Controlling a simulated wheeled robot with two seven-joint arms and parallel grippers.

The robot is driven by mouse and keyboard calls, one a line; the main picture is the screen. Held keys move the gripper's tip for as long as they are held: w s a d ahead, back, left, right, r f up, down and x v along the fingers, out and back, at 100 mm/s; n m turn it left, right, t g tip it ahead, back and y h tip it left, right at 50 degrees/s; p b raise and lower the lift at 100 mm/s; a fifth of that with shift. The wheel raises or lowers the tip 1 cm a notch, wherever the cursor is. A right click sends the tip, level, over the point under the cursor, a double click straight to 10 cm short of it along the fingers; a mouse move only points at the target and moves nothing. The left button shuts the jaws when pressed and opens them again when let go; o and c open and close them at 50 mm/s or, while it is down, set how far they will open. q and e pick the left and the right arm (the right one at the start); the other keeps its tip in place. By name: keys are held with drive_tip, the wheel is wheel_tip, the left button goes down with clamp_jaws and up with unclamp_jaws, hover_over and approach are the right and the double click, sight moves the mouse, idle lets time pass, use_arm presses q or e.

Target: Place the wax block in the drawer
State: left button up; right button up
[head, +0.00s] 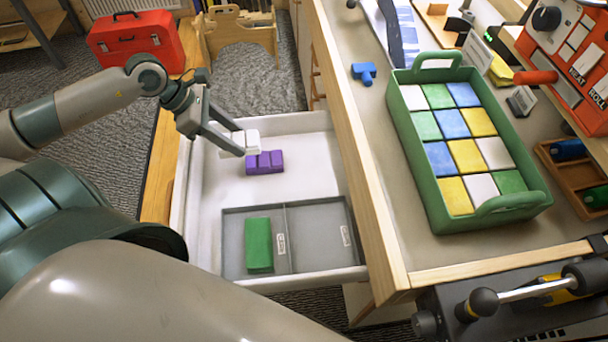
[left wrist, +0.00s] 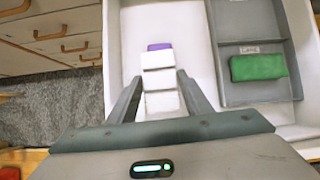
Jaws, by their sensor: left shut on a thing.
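My left gripper (head: 232,142) is shut on a white wax block (head: 250,138) and holds it over the open white drawer (head: 315,178). In the left wrist view, the white block (left wrist: 159,80) shows between the two fingers (left wrist: 160,92), with a groove across it. A purple block (head: 265,163) lies on the drawer floor just beyond and below the white one; it is partly hidden in the left wrist view (left wrist: 159,47). Whether the white block touches the purple one or the floor, I cannot tell. My right gripper is not in view.
A grey divided tray (head: 312,263) sits in the drawer's near end, with a green block (head: 259,246) in its left compartment. A green crate (head: 409,173) of coloured blocks stands on the bench. The drawer floor between the purple block and tray is clear.

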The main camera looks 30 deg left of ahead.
use_arm(q)
drive_tip(key=shift+d+f, duration=0.1)
drive_tip(key=shift+f, duration=0.45)
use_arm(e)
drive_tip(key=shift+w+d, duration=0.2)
use_arm(q)
drive_tip(key=shift+w, duration=0.1)
